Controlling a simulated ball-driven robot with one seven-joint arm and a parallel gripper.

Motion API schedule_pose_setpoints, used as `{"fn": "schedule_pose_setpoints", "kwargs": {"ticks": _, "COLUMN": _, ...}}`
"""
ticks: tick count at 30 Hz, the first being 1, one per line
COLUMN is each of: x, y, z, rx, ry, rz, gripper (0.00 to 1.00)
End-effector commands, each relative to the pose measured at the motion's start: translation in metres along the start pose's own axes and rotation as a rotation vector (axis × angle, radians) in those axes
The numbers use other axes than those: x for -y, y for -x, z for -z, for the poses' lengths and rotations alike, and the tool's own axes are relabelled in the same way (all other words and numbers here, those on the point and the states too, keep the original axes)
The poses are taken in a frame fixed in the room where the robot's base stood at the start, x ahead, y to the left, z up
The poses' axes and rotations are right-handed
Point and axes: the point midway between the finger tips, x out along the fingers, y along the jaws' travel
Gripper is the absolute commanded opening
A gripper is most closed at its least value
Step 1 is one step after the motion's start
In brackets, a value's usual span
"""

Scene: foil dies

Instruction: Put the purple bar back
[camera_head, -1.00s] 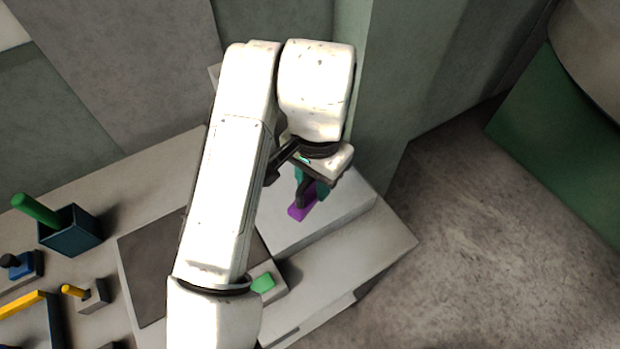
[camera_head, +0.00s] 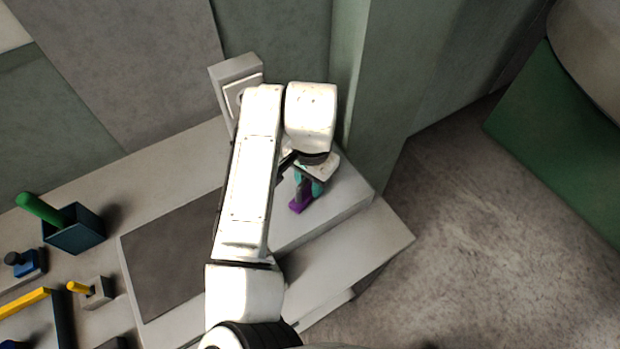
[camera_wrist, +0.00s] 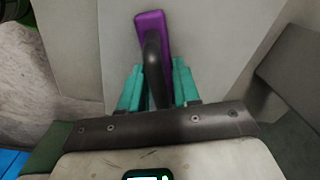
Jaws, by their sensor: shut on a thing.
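The purple bar (camera_head: 300,205) shows below my gripper (camera_head: 309,186) in the head view, over the pale raised block at the right end of the bench. In the wrist view the purple bar (camera_wrist: 151,36) has a dark curved handle that runs down between the teal fingers of my gripper (camera_wrist: 157,85). The fingers are shut on this handle. Part of the bar and handle is hidden by the fingers and wrist. I cannot tell whether the bar touches the block.
The pale block (camera_head: 345,197) has bare top surface around the bar. A dark grey mat (camera_head: 165,262) lies left of my arm. A blue box with a green rod (camera_head: 74,230) and small yellow and blue parts stand further left. A wall-side white unit (camera_head: 236,75) stands behind.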

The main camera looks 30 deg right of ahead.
Motion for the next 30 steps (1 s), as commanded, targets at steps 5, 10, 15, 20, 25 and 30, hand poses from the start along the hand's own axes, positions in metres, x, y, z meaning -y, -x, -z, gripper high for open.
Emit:
{"fn": "schedule_pose_setpoints", "kwargs": {"ticks": 5, "x": 0.0, "y": -0.003, "z": 0.0, "rx": -0.001, "ry": 0.001, "rz": 0.0, "gripper": 0.0}}
{"fn": "schedule_pose_setpoints", "kwargs": {"ticks": 10, "x": 0.0, "y": -0.003, "z": 0.0, "rx": 0.0, "ry": 0.0, "rz": 0.0, "gripper": 0.46}}
{"fn": "schedule_pose_setpoints", "kwargs": {"ticks": 15, "x": 0.0, "y": -0.002, "z": 0.0, "rx": 0.0, "ry": 0.0, "rz": 0.0, "gripper": 0.57}}
{"fn": "schedule_pose_setpoints", "kwargs": {"ticks": 20, "x": 0.0, "y": -0.002, "z": 0.0, "rx": 0.0, "ry": 0.0, "rz": 0.0, "gripper": 0.57}}
{"fn": "schedule_pose_setpoints", "kwargs": {"ticks": 25, "x": 0.0, "y": 0.007, "z": 0.0, "rx": 0.0, "ry": -0.001, "rz": 0.001, "gripper": 0.57}}
{"fn": "schedule_pose_setpoints", "kwargs": {"ticks": 30, "x": 0.0, "y": 0.037, "z": 0.0, "rx": -0.001, "ry": -0.002, "rz": 0.003, "gripper": 0.57}}
